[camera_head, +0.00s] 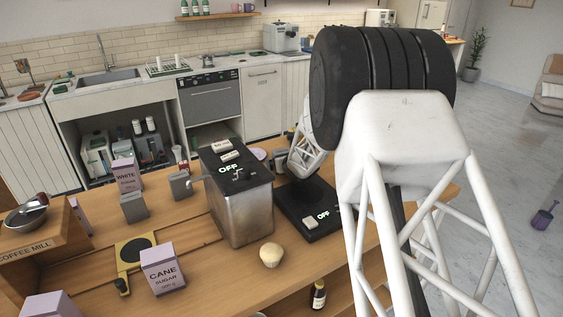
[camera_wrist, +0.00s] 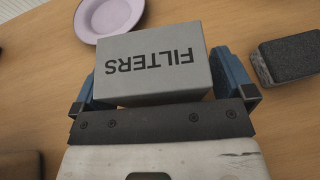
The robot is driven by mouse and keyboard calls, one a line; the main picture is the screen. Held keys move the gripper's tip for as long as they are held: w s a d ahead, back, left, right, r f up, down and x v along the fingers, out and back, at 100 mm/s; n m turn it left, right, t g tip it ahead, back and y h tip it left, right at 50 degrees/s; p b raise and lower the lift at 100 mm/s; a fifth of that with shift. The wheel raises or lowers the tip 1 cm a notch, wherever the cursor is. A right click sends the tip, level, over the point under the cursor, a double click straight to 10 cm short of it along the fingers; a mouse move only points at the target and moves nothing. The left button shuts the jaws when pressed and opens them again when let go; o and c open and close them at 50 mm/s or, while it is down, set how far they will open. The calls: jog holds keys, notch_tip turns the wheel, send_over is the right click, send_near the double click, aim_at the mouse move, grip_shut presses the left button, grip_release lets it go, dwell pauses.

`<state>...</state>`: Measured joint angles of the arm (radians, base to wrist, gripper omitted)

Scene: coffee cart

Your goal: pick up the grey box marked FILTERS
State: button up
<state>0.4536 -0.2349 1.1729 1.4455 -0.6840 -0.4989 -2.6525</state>
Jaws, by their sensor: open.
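The grey FILTERS box (camera_wrist: 152,68) lies on the wooden counter in the wrist view, its black lettering upside down. My gripper (camera_wrist: 158,80) is open, with one blue finger on each side of the box. The box is between the fingers; I cannot tell whether either finger touches it. In the head view my gripper (camera_head: 290,137) is low over the far side of the cart, mostly hidden by my own arm. A small grey shape (camera_head: 278,160) beside it appears to be the same box, its label not readable there.
A pale pink plate (camera_wrist: 108,17) lies just beyond the box, and a dark grey block (camera_wrist: 288,58) sits to its right. In the head view a metal machine (camera_head: 243,212) marked OFF and a black scale (camera_head: 300,205) stand close to my arm.

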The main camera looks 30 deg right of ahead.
jog(key=shift+c, duration=0.3)
jog(key=c, duration=0.9)
jog(key=shift+r, duration=5.05)
